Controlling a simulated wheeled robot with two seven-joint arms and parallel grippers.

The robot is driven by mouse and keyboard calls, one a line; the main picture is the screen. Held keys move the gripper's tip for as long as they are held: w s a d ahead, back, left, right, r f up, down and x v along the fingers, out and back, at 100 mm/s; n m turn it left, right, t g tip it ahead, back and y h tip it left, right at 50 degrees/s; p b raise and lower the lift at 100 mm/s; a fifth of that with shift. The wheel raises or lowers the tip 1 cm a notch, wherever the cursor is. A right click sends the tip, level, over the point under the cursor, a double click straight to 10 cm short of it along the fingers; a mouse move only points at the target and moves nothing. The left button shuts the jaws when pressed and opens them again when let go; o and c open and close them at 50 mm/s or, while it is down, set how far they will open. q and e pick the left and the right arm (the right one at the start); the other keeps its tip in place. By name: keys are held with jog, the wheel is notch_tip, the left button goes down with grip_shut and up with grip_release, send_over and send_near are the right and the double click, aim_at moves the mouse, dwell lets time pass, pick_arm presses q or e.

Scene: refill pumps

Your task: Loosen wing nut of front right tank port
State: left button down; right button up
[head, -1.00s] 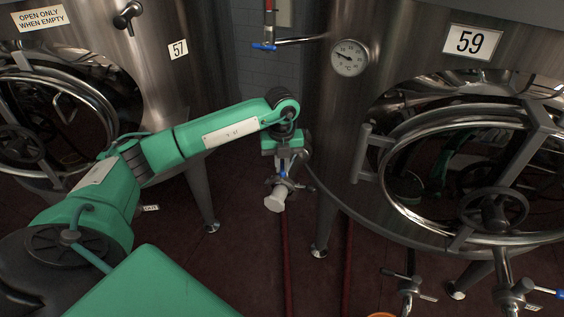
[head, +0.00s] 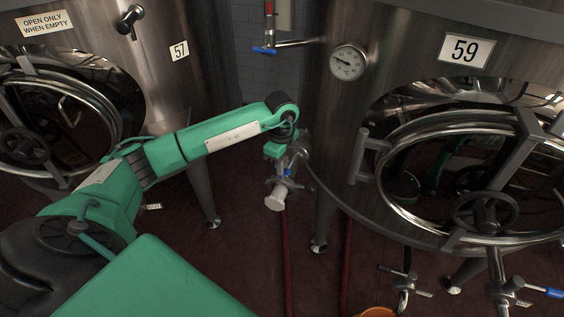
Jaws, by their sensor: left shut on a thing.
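A steel port with a pale cap (head: 275,200) and a clamp (head: 284,184) sticks out low at the left side of tank 59 (head: 325,110). A small blue valve handle (head: 288,172) shows just above the clamp. My left gripper (head: 290,171) reaches down to this port from above and is shut on what seems to be the clamp's wing nut. The nut itself is too small and too covered by the gripper to make out. My right gripper is not in view.
Tank 57 (head: 160,75) stands at the left, with a round door. Tank 59's open-looking manway with a handwheel (head: 485,212) fills the right. Pipe valves (head: 405,283) and an orange bucket rim (head: 378,312) are at the bottom right. Red hoses run along the dark floor.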

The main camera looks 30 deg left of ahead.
pick_arm(q)
jog(key=shift+w+a+r+n+p, duration=0.1)
jog(key=shift+n+p, duration=0.1)
jog(key=shift+n, duration=0.35)
jog(key=shift+r+n+p, duration=0.1)
jog(key=shift+n+p, duration=0.05)
jog(key=shift+n, duration=0.4)
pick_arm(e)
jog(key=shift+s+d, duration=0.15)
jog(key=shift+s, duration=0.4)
pick_arm(q)
jog(key=shift+f, duration=0.1)
jog(key=c, duration=1.5)
grip_release()
notch_tip(320, 180, up, 14)
jog(key=shift+f+b, duration=0.15)
jog(key=shift+b, duration=0.4)
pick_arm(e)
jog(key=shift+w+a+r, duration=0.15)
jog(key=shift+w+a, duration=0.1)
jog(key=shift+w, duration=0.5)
pick_arm(q)
jog(key=shift+f, duration=0.1)
